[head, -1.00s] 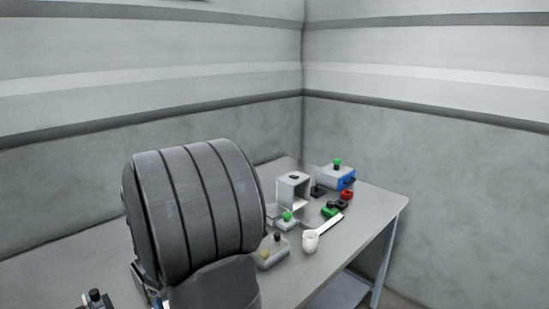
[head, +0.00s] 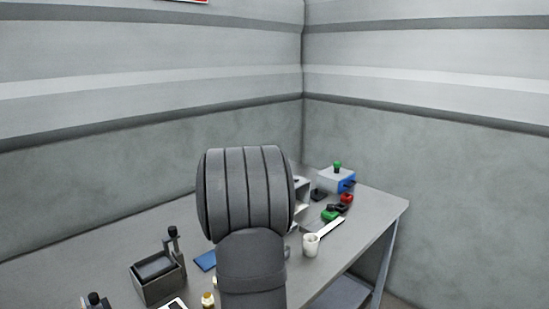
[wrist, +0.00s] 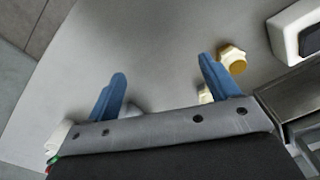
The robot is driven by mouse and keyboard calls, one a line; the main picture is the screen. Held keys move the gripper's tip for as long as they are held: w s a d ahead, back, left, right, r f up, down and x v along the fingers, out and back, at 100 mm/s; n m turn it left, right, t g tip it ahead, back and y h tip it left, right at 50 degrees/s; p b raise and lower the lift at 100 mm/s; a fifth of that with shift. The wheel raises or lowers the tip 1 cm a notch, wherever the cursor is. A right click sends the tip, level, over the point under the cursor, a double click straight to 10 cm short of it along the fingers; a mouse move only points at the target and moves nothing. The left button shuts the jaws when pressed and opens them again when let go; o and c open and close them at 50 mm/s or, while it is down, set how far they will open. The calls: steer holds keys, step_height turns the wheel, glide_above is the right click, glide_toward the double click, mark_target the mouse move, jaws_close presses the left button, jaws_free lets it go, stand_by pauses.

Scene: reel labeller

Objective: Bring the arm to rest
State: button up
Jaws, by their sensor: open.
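My gripper (wrist: 163,85) shows in the wrist view with its two blue fingers spread apart. Nothing is between the fingers; the grey tabletop lies beyond them.

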steer(key=w+d+m, duration=0.1)
steer(key=d, duration=0.2)
steer(key=w+d+f+m, duration=0.1)
steer(key=d, duration=0.1)
steer(key=w+d+f+m, duration=0.1)
steer(key=d+m, duration=0.1)
steer(key=d, duration=0.1)
steer(key=shift+d+f, duration=0.15)
steer(key=shift+d, duration=0.15)
steer(key=w+a+r+n, duration=0.3)
steer(key=w+a, duration=0.1)
steer(key=a, duration=0.1)
steer(key=shift+w+a+r, duration=0.2)
steer(key=shift+w+a, duration=0.1)
steer(key=shift+w, duration=0.05)
steer(key=shift+d, duration=0.1)
